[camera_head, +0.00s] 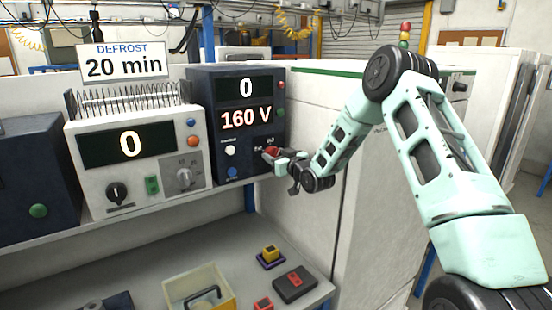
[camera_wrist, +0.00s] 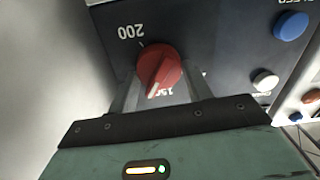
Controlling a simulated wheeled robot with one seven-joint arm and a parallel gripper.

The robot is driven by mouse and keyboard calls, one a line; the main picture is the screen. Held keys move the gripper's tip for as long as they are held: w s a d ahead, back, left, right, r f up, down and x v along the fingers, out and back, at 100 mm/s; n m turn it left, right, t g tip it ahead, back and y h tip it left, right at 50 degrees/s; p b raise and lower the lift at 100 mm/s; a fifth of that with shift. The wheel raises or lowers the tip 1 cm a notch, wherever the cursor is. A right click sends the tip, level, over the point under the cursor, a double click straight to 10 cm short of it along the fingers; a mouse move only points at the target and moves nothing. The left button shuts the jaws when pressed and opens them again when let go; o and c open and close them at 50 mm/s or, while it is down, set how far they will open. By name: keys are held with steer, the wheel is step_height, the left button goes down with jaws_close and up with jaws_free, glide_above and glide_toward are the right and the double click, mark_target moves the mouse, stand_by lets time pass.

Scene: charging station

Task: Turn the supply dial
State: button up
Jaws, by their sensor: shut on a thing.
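The supply dial (camera_head: 271,151) is a red knob on the front of the dark blue supply unit (camera_head: 205,105), at its lower right. The unit's displays (camera_head: 246,104) read 0 above and 160 V below. My gripper (camera_head: 279,160) is at the dial. In the wrist view, the red dial (camera_wrist: 160,66) sits between the two fingers of my gripper (camera_wrist: 163,82), which are shut on it. A white pointer mark shows on the dial's near edge. The panel label 200 appears upside down, and another label is partly hidden by the dial.
A "DEFROST 20 min" sign (camera_head: 123,61) stands behind a white unit (camera_head: 132,168) with a 0 display, a black knob and a grey knob. A white cabinet (camera_head: 375,220) stands to the right.

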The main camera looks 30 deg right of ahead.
steer(key=m+b, duration=0.2)
steer(key=shift+d+f+m+b, duration=0.1)
steer(key=shift+f+m+b, duration=0.1)
steer(key=shift+m+b, duration=0.15)
steer(key=shift+r+m+b, duration=0.15)
steer(key=shift+m+b, duration=0.7)
steer(key=shift+m, duration=0.3)
steer(key=o, duration=1)
steer(key=shift+c, duration=0.2)
steer(key=s+b, duration=0.5)
steer(key=s, duration=1.2)
steer(key=shift+s+d+b, duration=0.2)
steer(key=shift+d+b, duration=0.15)
